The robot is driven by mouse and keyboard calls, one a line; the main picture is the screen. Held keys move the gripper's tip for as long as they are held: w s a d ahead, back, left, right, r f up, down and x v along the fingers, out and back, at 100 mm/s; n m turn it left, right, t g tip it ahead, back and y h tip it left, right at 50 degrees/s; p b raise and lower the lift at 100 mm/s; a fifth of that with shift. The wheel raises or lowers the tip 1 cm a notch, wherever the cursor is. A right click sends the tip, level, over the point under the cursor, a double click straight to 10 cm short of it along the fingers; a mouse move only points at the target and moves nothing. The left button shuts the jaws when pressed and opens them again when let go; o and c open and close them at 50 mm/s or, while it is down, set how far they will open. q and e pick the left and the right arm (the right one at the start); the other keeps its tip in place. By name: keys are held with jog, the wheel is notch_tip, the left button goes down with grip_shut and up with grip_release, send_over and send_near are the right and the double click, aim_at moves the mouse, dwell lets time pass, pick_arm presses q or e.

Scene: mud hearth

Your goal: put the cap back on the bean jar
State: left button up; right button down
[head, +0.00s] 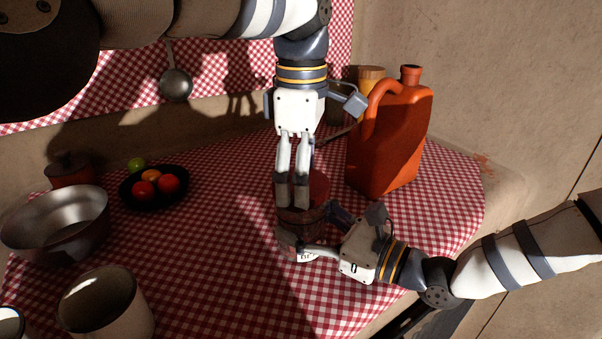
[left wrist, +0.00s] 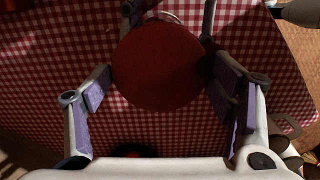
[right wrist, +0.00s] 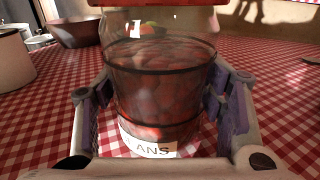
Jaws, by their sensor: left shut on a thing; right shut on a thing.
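The bean jar (head: 300,222) is clear glass with red-brown beans and a white label. It stands upright on the checked cloth, and fills the middle of the right wrist view (right wrist: 160,90). My right gripper (head: 312,236) is shut on the jar low on its sides, a finger on each side. The round red cap (left wrist: 162,65) is between the fingers of my left gripper (head: 292,195), which points down from above and is shut on it. The cap's edge shows over the jar's top in the right wrist view (right wrist: 160,3). I cannot tell whether cap and rim touch.
An orange jug (head: 390,145) stands close behind right. A ladle (head: 176,84) hangs behind. The cloth left of the jar is clear.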

pick_arm(q)
jog(key=m, duration=0.4)
jog(key=shift+m, duration=0.4)
jog(key=m, duration=0.3)
jog(key=shift+f+m, duration=0.1)
jog(key=shift+m, duration=0.3)
jog(key=m, duration=2.2)
jog(key=shift+f, duration=0.1)
jog(key=m, duration=0.6)
jog(key=o, duration=1.3)
jog(key=shift+c, duration=0.2)
